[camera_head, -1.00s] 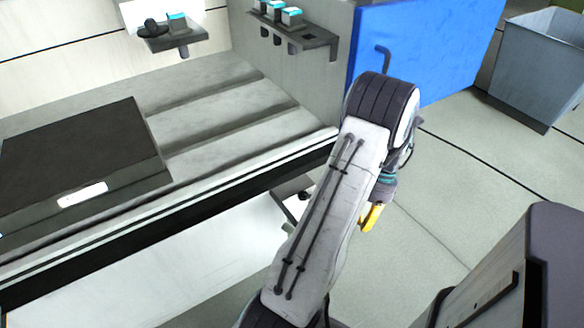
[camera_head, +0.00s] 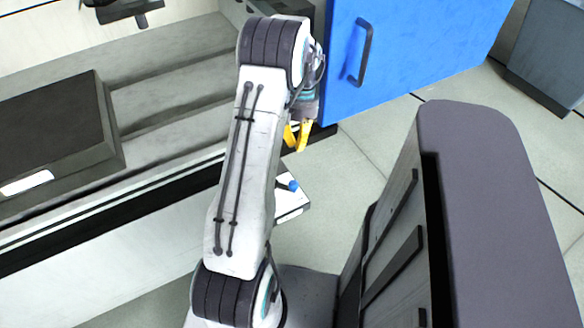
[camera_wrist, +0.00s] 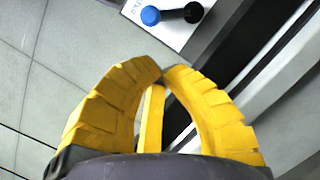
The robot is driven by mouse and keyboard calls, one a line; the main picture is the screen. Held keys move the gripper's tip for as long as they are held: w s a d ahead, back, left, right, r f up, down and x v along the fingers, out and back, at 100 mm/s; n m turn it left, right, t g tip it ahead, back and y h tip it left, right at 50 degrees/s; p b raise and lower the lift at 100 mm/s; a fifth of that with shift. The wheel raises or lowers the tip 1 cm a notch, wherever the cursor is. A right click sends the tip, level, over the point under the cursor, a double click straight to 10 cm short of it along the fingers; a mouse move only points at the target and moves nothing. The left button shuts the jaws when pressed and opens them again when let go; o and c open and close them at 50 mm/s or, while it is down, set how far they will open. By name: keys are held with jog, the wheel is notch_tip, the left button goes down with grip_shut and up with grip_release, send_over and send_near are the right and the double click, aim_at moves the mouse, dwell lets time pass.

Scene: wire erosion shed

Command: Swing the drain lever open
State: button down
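The drain lever is a short black bar with a blue knob on a white plate. In the head view its blue knob (camera_head: 292,186) shows low beside the machine's front, just right of my forearm, which hides part of the plate. In the wrist view the lever (camera_wrist: 175,15) lies at the top, knob to the left, bar pointing right. My gripper (camera_head: 297,140) has yellow fingers and hangs above the lever in the head view. In the wrist view my gripper (camera_wrist: 162,72) has its fingertips together, with nothing between them, and is apart from the lever.
The machine bed (camera_head: 170,95) with a dark block (camera_head: 50,135) fills the left. A blue door (camera_head: 415,50) with a dark handle stands behind my gripper. A grey bin (camera_head: 550,60) is at the far right. Pale floor (camera_head: 345,190) lies open below the door.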

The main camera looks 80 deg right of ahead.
dwell(0.3)
jog(key=shift+b+x, duration=0.3)
jog(key=shift+x, duration=4.7)
jog(key=shift+s, duration=0.2)
